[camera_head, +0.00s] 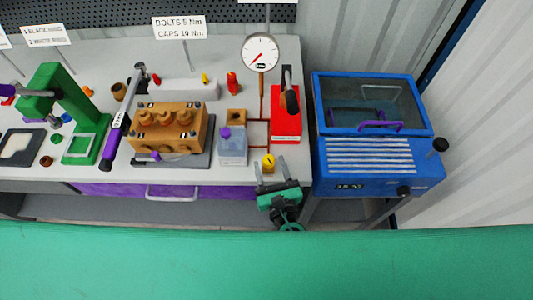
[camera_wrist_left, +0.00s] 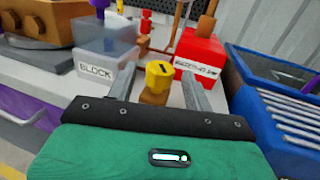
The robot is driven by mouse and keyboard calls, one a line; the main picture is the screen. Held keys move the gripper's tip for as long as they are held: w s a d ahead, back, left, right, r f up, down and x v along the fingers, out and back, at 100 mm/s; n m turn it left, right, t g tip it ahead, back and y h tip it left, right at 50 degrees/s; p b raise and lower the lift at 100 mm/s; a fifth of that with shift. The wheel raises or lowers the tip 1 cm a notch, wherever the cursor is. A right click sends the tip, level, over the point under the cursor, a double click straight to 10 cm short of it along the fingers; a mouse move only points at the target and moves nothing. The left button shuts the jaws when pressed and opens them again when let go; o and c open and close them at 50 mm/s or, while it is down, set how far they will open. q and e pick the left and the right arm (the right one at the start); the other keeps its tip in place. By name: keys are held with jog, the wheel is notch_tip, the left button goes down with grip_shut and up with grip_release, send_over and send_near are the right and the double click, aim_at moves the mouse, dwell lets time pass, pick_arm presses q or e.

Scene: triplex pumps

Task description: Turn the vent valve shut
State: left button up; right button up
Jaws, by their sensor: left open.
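The vent valve (camera_head: 268,159) is a small yellow knob with a dark mark on top, at the front edge of the bench beside the red box. It also shows in the left wrist view (camera_wrist_left: 159,74), on a brown base, with the mark running roughly crosswise. My left gripper (camera_head: 270,168) is open, with one grey finger on each side of the knob as seen in the left wrist view. Gaps show between the knob and both fingers there. I cannot tell whether the fingertips reach its height. My right gripper is not in view.
A red box (camera_head: 286,122) with a lever and a dial gauge (camera_head: 260,54) stand behind the valve. The clear block (camera_head: 233,150) and the brown pump (camera_head: 168,128) are to the left. A blue cabinet (camera_head: 375,160) with a glass lid stands close on the right.

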aim_at(270, 156)
pick_arm(q)
jog(key=shift+x, duration=2.05)
jog(key=shift+c, duration=0.4)
jog(key=c, duration=0.9)
jog(key=shift+r+m+h+p, duration=0.2)
jog(key=shift+m+h+p, duration=0.5)
jog(key=shift+h, duration=0.2)
jog(key=shift+d+m+t+h+p, duration=0.1)
jog(key=shift+m+t+h+p, duration=0.25)
jog(key=shift+m+h, duration=0.55)
jog(key=h, duration=0.2)
jog(key=shift+d+f+m+h+p, duration=0.1)
jog(key=shift+m+h+p, duration=0.2)
jog(key=shift+m, duration=0.1)
jog(key=shift+d+f+m+h, duration=0.1)
jog(key=shift+d+m+h, duration=0.1)
jog(key=shift+m+h, duration=0.85)
jog(key=shift+h, duration=0.55)
